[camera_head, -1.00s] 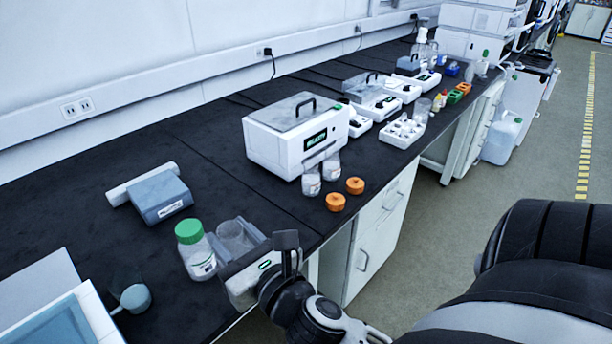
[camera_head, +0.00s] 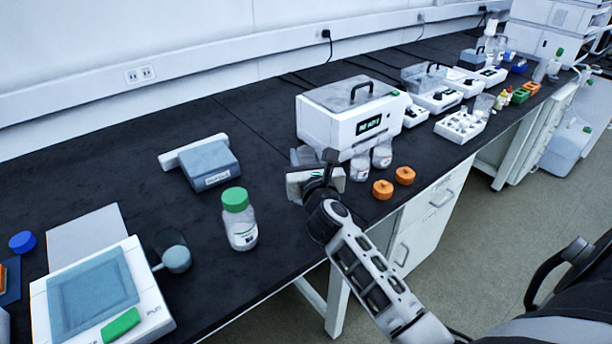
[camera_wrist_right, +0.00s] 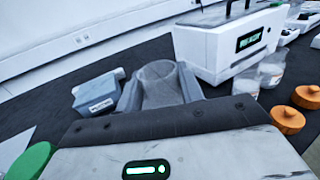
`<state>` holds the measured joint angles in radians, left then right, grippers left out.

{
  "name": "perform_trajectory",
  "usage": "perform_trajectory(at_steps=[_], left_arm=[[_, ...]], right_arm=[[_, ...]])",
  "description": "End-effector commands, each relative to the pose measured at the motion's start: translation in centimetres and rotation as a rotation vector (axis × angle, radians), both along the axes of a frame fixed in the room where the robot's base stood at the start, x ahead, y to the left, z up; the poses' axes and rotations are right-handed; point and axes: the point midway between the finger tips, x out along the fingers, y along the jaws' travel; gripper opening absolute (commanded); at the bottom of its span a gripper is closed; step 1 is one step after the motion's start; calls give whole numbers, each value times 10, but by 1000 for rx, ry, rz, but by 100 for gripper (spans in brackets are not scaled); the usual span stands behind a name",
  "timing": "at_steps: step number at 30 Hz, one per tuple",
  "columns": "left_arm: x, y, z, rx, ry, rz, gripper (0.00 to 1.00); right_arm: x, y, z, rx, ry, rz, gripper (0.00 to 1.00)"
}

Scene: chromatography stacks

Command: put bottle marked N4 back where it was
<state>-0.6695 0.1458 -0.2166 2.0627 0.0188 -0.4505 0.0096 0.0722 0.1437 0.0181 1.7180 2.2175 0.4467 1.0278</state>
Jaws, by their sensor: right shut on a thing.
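My right gripper (camera_head: 305,160) is shut on a clear glass vessel, held over the bench just in front of the white heater box; the gripper hides most of it. In the right wrist view the vessel (camera_wrist_right: 158,85) shows as a grey see-through shape beyond the gripper body. I see no readable N4 mark on it. Two open clear bottles (camera_head: 382,154) (camera_head: 360,167) stand right of the gripper, close to the box. A green-capped bottle (camera_head: 241,228) stands upright to the left. My left gripper is not in view.
The white box (camera_head: 350,115) with a green display is behind the gripper. Two orange caps (camera_head: 383,189) (camera_head: 404,175) lie near the bench edge. A grey-blue device (camera_head: 210,167) and a balance (camera_head: 100,295) are at left. The black bench between green-capped bottle and gripper is clear.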

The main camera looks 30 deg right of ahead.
Motion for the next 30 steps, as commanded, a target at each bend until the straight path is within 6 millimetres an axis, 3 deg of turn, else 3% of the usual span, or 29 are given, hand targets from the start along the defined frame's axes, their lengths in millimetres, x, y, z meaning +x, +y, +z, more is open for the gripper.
perform_trajectory(at_steps=[7, 12, 17, 25, 26, 27, 30], left_arm=[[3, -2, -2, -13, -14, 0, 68], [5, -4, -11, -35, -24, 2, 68], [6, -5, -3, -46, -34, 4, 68], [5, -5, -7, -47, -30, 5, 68], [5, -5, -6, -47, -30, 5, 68], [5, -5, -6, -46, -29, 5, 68], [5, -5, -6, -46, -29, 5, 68]], right_arm=[[11, -6, -15, 0, -2, 0, 0], [11, -5, -43, 1, -2, 1, 0], [11, -5, -43, -1, -4, 1, 0], [10, -5, -48, -1, -3, 1, 0], [10, -5, -47, 0, -1, 1, 46], [10, -5, -47, 0, -1, 1, 57], [10, -5, -47, 0, -1, 1, 59]])
